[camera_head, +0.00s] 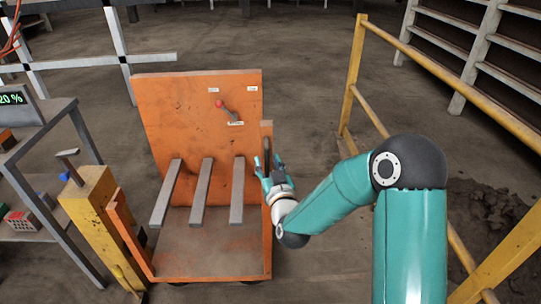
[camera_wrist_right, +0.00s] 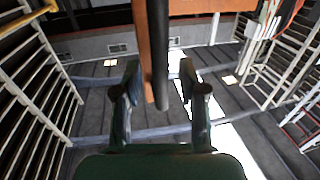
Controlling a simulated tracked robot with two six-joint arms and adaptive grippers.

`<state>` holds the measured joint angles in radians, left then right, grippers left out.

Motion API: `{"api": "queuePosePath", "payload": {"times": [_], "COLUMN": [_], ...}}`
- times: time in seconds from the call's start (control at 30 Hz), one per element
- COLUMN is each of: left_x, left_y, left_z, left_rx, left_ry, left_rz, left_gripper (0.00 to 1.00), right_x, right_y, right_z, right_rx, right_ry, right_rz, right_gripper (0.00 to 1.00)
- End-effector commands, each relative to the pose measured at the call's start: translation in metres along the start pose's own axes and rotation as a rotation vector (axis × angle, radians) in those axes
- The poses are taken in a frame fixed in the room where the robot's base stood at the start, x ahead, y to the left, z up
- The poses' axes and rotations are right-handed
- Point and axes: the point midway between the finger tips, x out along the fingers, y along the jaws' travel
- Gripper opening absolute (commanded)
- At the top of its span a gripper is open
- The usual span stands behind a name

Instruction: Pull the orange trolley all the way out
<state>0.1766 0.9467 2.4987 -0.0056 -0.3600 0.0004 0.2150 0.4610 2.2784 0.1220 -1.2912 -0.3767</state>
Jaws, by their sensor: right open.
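The orange trolley (camera_head: 160,115) stands left of centre in the head view, with a tall back panel, a flat base and several grey bars across it. A red-knobbed lever (camera_head: 222,105) is on its back panel. My right gripper (camera_head: 266,170) is at the trolley's right side post, by a dark upright handle (camera_head: 267,152). In the right wrist view my open fingers (camera_wrist_right: 160,90) stand either side of the dark handle (camera_wrist_right: 158,60) and the orange post (camera_wrist_right: 143,50), with gaps visible. Contact cannot be told. My left gripper is not in view.
A yellow post (camera_head: 92,205) stands close to the trolley's left side. A grey table (camera_head: 50,120) with bricks is at far left. A yellow railing (camera_head: 440,75) runs along the right. Bare floor (camera_head: 310,60) lies behind the trolley and between it and the railing.

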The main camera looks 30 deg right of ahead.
Motion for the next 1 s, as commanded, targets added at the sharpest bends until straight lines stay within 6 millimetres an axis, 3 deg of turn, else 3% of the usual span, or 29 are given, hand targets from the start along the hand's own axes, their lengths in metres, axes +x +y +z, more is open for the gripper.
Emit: {"api": "queuePosePath", "payload": {"times": [0.37, 0.63, 0.9, 0.93, 1.0], "left_x": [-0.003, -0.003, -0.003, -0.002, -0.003], "left_y": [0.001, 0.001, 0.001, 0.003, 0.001], "left_z": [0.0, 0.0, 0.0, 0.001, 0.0], "left_rx": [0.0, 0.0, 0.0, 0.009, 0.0], "left_ry": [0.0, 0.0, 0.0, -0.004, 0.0], "left_rz": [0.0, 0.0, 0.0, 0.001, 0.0], "left_gripper": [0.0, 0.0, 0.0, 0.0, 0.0], "right_x": [0.007, 0.007, 0.007, 0.013, 0.009], "right_y": [0.0, -0.001, 0.0, 0.02, 0.006], "right_z": [0.001, 0.001, 0.0, 0.0, 0.0], "right_rx": [-0.001, -0.001, -0.001, -0.002, 0.0], "right_ry": [-0.002, -0.001, -0.001, 0.001, 0.001], "right_rz": [0.0, -0.001, 0.0, 0.013, 0.003], "right_gripper": [0.41, 0.0, 0.0, 0.0, 0.0]}}
